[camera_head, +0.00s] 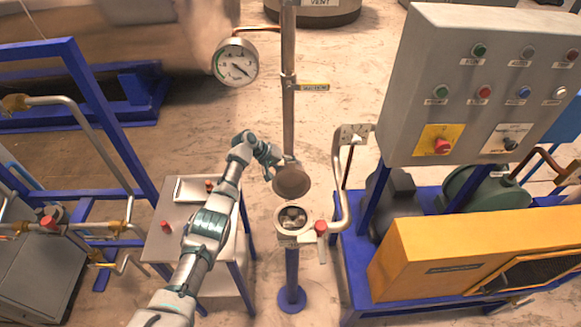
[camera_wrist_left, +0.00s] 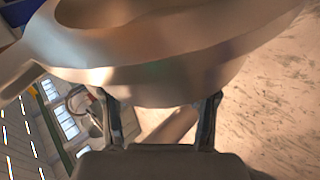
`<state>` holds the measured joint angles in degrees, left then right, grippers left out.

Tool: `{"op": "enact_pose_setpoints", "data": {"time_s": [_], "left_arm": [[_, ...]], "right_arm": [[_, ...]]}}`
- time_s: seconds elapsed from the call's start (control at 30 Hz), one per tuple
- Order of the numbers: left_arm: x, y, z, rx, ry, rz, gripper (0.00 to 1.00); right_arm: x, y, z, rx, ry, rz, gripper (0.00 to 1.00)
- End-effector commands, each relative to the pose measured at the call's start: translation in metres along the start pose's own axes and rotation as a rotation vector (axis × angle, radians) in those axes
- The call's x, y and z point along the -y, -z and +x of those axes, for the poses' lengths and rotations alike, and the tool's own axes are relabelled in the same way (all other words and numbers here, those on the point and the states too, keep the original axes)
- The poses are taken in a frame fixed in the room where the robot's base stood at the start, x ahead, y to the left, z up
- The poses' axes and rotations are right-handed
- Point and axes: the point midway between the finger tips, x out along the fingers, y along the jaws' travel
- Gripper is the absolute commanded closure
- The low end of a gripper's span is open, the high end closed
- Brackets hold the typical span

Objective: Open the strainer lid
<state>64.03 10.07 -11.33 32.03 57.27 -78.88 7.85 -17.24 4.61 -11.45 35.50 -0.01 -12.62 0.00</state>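The strainer lid (camera_head: 291,182) is a round, brownish metal disc. In the head view it stands raised and tilted above the strainer body (camera_head: 293,218), whose round mouth is uncovered with dark shapes inside. My left gripper (camera_head: 272,168) is at the upper left of the lid, close to its rim. In the left wrist view a big curved metal piece, apparently the lid (camera_wrist_left: 165,70), fills the top. My left fingers (camera_wrist_left: 162,112) stand wide apart beneath it. Their tips are hidden behind it, so contact is unclear. My right gripper is not in view.
A vertical pipe (camera_head: 289,110) rises behind the lid, with a pressure gauge (camera_head: 236,62) at its left. A bent pipe with a red knob (camera_head: 321,227) is close on the right. A grey control panel (camera_head: 480,85) stands further right. A small table (camera_head: 170,250) is under my left arm.

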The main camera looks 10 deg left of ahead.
Motion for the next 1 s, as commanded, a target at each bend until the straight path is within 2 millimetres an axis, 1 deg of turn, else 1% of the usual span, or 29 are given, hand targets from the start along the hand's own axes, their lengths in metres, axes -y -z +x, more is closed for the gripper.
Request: {"op": "enact_pose_setpoints", "data": {"time_s": [0.17,0.27,0.37,0.5,0.6,0.7,0.83,1.0], "left_arm": [[0.000,0.000,-0.005,-0.001,-0.002,0.001,0.42],[0.000,0.001,-0.017,-0.003,-0.002,0.001,0.42],[0.001,0.002,-0.037,-0.004,0.000,0.002,0.42],[0.002,0.003,-0.070,-0.004,0.000,0.000,0.42],[0.002,0.003,-0.090,-0.002,0.000,0.000,0.42],[0.002,0.003,-0.105,0.000,-0.001,-0.001,0.42],[0.003,0.003,-0.116,0.002,0.000,-0.002,0.42],[0.002,0.003,-0.118,0.002,0.000,-0.002,0.42]], "right_arm": [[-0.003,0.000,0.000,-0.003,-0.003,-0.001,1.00],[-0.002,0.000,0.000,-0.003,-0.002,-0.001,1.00],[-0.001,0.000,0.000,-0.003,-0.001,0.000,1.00],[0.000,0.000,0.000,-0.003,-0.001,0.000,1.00],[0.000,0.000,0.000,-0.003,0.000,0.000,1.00],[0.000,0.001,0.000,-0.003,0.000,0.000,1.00],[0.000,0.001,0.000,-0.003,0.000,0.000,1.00],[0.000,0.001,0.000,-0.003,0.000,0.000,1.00]]}}
